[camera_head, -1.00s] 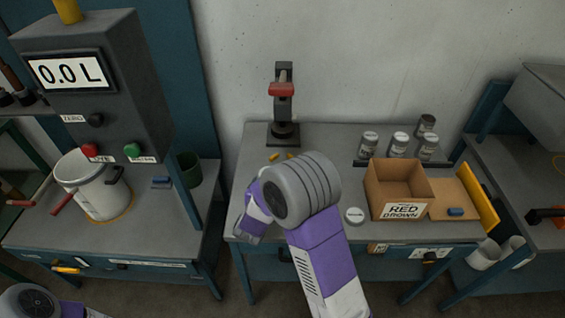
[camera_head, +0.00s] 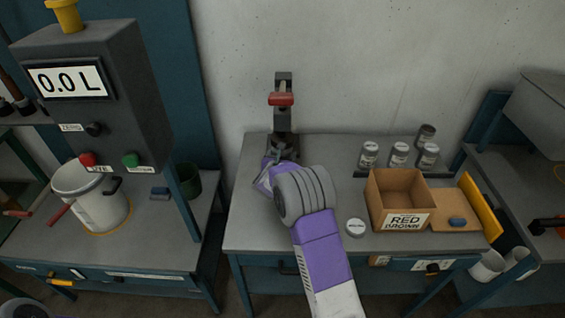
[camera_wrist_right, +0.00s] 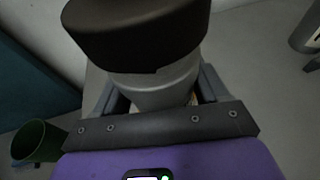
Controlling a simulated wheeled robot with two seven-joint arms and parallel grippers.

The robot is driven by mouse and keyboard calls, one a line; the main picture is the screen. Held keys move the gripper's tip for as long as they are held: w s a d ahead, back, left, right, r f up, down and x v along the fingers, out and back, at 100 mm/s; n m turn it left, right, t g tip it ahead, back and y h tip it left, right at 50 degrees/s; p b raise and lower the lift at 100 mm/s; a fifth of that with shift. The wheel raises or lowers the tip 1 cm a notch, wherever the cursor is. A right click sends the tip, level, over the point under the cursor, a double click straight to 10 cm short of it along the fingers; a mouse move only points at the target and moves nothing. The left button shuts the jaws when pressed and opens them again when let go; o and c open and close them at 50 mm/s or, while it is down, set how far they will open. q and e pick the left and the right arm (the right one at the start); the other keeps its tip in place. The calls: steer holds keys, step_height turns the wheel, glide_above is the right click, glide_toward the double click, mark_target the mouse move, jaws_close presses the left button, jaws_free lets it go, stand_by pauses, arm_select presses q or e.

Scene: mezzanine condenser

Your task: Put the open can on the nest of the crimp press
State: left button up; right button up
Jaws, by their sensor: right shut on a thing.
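The crimp press (camera_head: 283,118) stands at the back left of the middle table, a dark upright with a red part near its top. My right gripper (camera_head: 275,164) is at the foot of the press and hides much of its base and nest. In the right wrist view it is shut on a silver can (camera_wrist_right: 152,92), which sits between the fingers. A thick dark round piece (camera_wrist_right: 135,30) overlaps the upper part of the can there; I cannot tell whether they touch. Whether the can rests on the nest is hidden. My left gripper is out of view.
Several grey cans (camera_head: 398,154) stand behind the box. A green cup (camera_head: 187,181) and white pot (camera_head: 92,205) are on the left bench.

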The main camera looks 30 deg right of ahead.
steer(key=shift+w+d, duration=0.2)
steer(key=shift+w+f, duration=0.1)
steer(key=shift+f, duration=0.15)
steer(key=shift+f+b, duration=0.55)
steer(key=shift+f, duration=0.9)
steer(key=shift+f, duration=0.15)
steer(key=o, duration=1.3)
